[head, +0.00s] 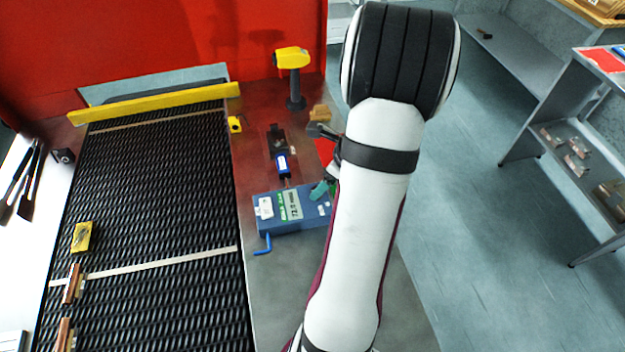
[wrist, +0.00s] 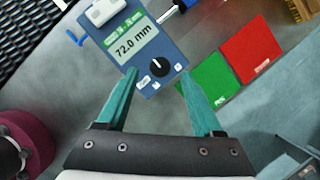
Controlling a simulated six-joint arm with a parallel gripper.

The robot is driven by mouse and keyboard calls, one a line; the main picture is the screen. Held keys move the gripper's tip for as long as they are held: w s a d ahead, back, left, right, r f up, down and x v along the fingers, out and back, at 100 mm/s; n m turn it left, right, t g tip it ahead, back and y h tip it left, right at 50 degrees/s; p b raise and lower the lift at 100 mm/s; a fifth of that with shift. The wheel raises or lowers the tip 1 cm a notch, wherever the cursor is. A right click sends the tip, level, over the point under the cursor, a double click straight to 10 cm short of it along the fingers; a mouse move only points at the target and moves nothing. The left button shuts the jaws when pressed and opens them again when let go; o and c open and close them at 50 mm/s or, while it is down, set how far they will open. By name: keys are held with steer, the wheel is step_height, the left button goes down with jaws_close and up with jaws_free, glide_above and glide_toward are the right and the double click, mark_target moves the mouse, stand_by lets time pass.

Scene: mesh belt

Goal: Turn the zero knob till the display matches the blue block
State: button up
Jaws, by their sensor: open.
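The blue gauge box (head: 283,226) stands on the grey bench right of the belt. It also shows at the top of the wrist view (wrist: 114,29). Its display (wrist: 133,46) reads 72.0 mm. The zero knob (wrist: 160,67) is black with a white mark, on the box's face near its lower edge. A blue block (head: 282,166) with a white label sits behind the box by a black device; its label is too small to read. My gripper (wrist: 158,76) is open and empty, with its teal fingers on either side of the knob, apart from it. My arm hides part of the box in the head view.
A green pad (wrist: 208,80) and a red pad (wrist: 251,50) lie right of the box. A blue crank (head: 264,246) sticks out at the box's front. The mesh belt (head: 150,200) carries several parts. A yellow scanner (head: 291,58) stands behind.

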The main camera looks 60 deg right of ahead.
steer(key=shift+x, duration=1.75)
jaws_close()
